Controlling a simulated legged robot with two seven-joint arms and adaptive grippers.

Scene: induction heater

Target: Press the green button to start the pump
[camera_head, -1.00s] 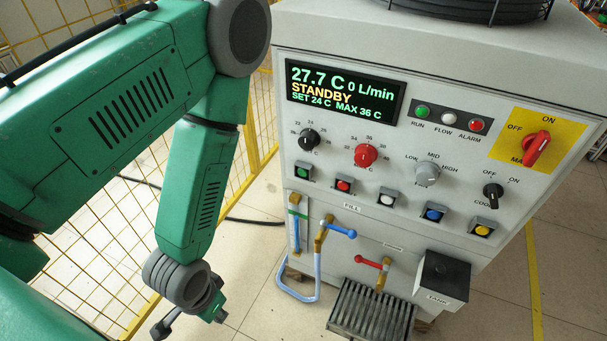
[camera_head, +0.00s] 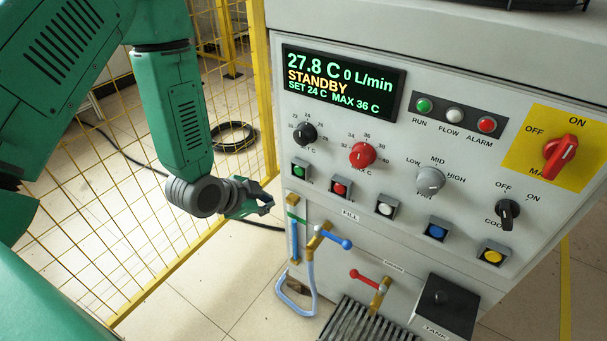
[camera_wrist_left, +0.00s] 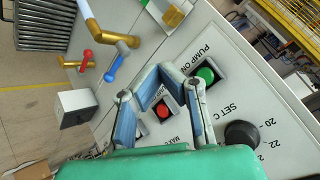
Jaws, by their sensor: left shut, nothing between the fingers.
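The green button (camera_head: 300,170) sits in a dark square frame at the left end of the button row on the panel. In the left wrist view the green button (camera_wrist_left: 206,75) is beside a "PUMP ON" label, and a red button (camera_wrist_left: 163,110) shows between the finger links. My left gripper (camera_head: 268,208) is shut and empty, to the left of the panel and a little lower than the green button. In the head view a gap shows between it and the button. In the wrist view the fingers (camera_wrist_left: 160,70) appear near the green button. My right gripper is not in view.
The display (camera_head: 340,82) reads STANDBY, 27.8 C and 0 L/min. The black SET C knob (camera_head: 304,134) is above the green button. A blue-handled valve (camera_head: 330,237) sticks out below. A yellow mesh fence (camera_head: 170,235) stands behind my left arm.

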